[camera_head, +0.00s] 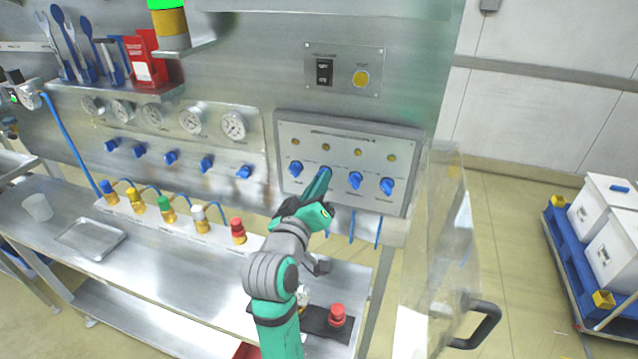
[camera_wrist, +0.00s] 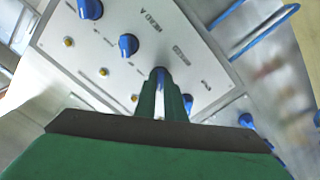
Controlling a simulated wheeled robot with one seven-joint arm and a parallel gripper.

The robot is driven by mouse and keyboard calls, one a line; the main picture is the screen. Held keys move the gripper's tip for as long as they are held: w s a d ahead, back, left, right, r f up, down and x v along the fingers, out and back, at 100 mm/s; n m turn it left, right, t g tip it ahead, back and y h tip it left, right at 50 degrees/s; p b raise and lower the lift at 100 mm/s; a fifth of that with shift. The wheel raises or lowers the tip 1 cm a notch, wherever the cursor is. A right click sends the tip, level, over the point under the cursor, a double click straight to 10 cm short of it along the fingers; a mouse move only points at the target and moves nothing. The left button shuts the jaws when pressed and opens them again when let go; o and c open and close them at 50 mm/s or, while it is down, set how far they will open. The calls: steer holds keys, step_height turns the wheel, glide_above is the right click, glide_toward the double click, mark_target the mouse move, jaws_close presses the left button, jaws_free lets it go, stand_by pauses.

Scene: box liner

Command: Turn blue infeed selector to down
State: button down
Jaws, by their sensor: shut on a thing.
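A grey panel (camera_head: 345,140) on the steel wall carries a row of blue selector knobs with yellow lamps above. My gripper (camera_head: 320,180) is at the second knob from the left, its fingers shut on that blue selector, which is mostly hidden in the head view. In the wrist view the fingers of my gripper (camera_wrist: 162,90) close around the blue selector (camera_wrist: 160,74), with only its top showing. The knob's pointing direction is hidden, and I cannot read its label. The leftmost knob (camera_head: 296,168), third knob (camera_head: 356,180) and rightmost knob (camera_head: 387,186) are free.
A row of gauges and blue valves (camera_head: 206,163) lies left of the panel. Colored bottle-like fittings (camera_head: 166,209) stand along the bench. A red emergency-style button (camera_head: 337,315) sits below my arm. A transparent door (camera_head: 440,240) with a dark handle stands to the right.

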steer(key=shift+f+m, duration=0.1)
steer(key=shift+m, duration=8.1)
steer(key=c, duration=1.8)
jaws_free()
steer(key=shift+c, duration=0.2)
steer(key=shift+a, duration=0.1)
